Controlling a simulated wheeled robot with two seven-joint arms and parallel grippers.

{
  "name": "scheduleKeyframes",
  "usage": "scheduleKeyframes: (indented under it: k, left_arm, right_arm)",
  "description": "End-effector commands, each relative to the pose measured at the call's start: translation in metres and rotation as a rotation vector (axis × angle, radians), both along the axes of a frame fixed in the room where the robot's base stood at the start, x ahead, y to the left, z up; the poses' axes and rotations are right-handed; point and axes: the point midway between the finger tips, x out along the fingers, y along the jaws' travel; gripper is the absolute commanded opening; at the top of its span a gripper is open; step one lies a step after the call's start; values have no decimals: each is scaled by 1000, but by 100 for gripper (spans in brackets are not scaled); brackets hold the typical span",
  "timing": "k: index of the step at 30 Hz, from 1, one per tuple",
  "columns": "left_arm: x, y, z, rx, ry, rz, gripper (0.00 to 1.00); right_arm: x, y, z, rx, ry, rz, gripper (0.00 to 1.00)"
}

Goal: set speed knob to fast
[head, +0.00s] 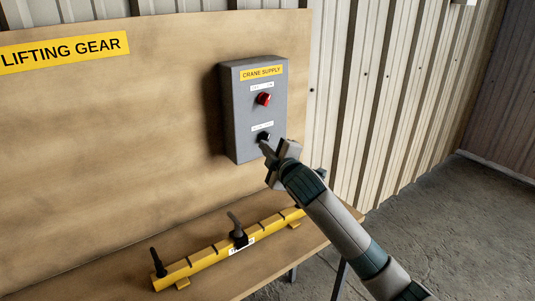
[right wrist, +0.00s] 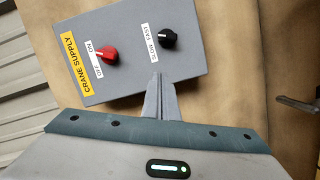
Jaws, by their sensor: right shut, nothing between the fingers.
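The black speed knob (head: 263,137) sits low on the grey crane supply box (head: 241,120), under a small white label. In the right wrist view the knob (right wrist: 168,38) stands beside its white slow/fast label (right wrist: 152,43); its exact pointing direction is hard to tell. My right gripper (head: 272,148) is just below the knob in the head view. In the right wrist view its fingers (right wrist: 157,78) are together and empty, with their tips apart from the knob. My left gripper is not in view.
A red knob (head: 263,99) with an off/on label sits above the black one. The box is mounted on a wooden board (head: 120,130). A yellow beam (head: 205,258) with black handles lies on the bench below. Open floor (head: 470,220) is at the right.

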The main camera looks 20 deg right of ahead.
Motion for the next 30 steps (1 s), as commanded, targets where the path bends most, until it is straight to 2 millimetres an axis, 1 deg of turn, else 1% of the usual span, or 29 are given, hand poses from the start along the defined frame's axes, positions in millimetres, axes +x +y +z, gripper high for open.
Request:
scheduleKeyframes:
  k: [3, 6, 16, 20, 23, 25, 29, 30]
  left_arm:
    - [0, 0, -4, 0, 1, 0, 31]
    - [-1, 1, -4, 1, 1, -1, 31]
    - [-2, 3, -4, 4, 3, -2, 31]
    - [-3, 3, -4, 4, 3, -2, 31]
    - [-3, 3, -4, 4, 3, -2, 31]
    - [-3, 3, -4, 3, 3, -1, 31]
    - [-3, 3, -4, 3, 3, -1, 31]
    - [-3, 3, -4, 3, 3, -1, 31]
  right_arm:
    - [-8, 0, 0, 0, 1, 1, 0]
    - [-11, -1, 0, 0, 1, 1, 0]
    - [-12, -1, 1, 1, 2, 1, 0]
    - [-15, 0, -5, 8, 12, -1, 0]
    - [-22, 2, -19, 30, 38, -4, 0]
    - [-31, 3, -37, 54, 70, -9, 0]
    - [-58, 6, -82, 124, 159, -30, 0]
    - [-70, 7, -99, 150, 193, -38, 0]
